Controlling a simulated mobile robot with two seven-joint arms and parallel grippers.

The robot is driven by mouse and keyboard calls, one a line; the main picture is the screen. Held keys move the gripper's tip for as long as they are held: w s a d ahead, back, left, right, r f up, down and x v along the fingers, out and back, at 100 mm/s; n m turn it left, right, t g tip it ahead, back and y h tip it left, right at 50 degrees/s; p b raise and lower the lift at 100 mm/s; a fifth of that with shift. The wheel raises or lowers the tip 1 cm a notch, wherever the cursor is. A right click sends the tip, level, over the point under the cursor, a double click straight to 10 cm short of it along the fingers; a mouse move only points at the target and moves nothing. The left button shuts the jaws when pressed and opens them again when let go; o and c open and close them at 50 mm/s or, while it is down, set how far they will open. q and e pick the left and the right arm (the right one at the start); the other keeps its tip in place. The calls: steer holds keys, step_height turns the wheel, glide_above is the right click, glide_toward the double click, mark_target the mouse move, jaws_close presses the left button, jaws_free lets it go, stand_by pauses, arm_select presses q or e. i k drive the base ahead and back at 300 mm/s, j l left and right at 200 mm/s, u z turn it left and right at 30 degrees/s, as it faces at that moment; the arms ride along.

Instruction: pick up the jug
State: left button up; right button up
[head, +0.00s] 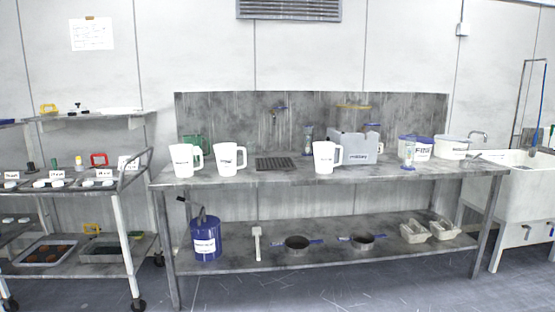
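Three white jugs with handles stand upright on the grey metal bench (290,177). The left jug (182,161) and the middle jug (227,159) stand close together near the bench's left end, both with labels on the front. The right jug (324,157) stands near the bench's centre, in front of a grey bin (350,148). All three handles point to the right. Neither of my grippers shows in the head view, and nothing is touching the jugs.
A wheeled cart (135,205) stands close to the bench's left end. A drain grate (276,163) lies between the middle and right jugs. White tubs (453,148) and a sink (508,172) are at the right. The lower shelf holds a blue can (206,240) and pans. The floor in front is clear.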

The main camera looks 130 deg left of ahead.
mark_target(182, 157)
steer(key=u, duration=5.05)
